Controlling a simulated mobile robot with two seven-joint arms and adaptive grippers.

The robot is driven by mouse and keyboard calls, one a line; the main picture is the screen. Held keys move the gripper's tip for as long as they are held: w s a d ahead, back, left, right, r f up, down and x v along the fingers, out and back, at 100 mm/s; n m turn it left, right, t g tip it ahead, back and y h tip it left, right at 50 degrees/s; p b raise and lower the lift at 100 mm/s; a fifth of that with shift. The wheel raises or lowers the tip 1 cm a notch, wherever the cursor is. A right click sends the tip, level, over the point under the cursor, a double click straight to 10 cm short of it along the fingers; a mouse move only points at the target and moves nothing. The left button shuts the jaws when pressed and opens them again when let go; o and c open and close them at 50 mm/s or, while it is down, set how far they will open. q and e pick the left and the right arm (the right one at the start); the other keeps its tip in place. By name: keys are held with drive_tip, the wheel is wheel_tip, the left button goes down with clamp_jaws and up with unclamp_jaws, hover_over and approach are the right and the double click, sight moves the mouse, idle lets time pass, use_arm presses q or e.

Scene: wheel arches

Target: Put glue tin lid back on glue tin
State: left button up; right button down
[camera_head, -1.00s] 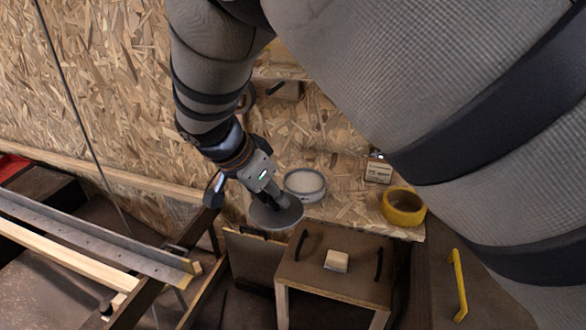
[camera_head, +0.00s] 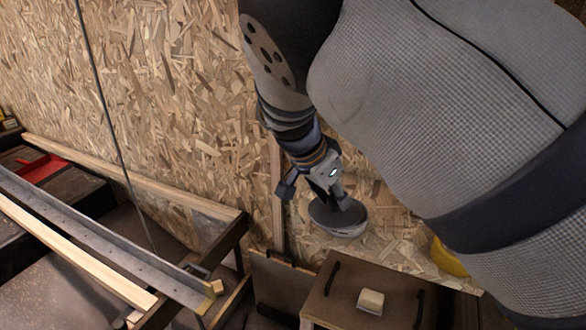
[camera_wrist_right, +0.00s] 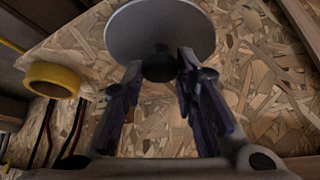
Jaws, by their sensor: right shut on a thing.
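The glue tin lid (camera_head: 336,213) is a flat grey disc with a dark knob. It lies over the spot of the glue tin (camera_head: 347,233) on the chipboard shelf. Only a light strip, seemingly the tin's wall, shows below the lid's front edge; I cannot tell whether the lid touches it. My right gripper (camera_head: 338,198) is shut on the knob from above. In the right wrist view the lid (camera_wrist_right: 160,32) is beyond the fingertips, with the knob between them, and hides the tin. My left gripper is not in view.
A yellow tape roll (camera_head: 448,259) is on the shelf, partly behind my arm; it also shows in the right wrist view (camera_wrist_right: 54,80). A brown wooden box (camera_head: 335,300) with dark handles carries a small pale block (camera_head: 370,301). A metal rail (camera_head: 110,240) runs at the left.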

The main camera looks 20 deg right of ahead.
sight(350, 200)
drive_tip(key=d, duration=0.3)
drive_tip(key=shift+w+d+f, duration=0.1)
drive_tip(key=shift+w+d, duration=0.1)
drive_tip(key=shift+w, duration=0.2)
drive_tip(key=shift+f, duration=0.2)
drive_tip(key=shift+f, duration=0.5)
drive_tip(key=c, duration=1.3)
unclamp_jaws()
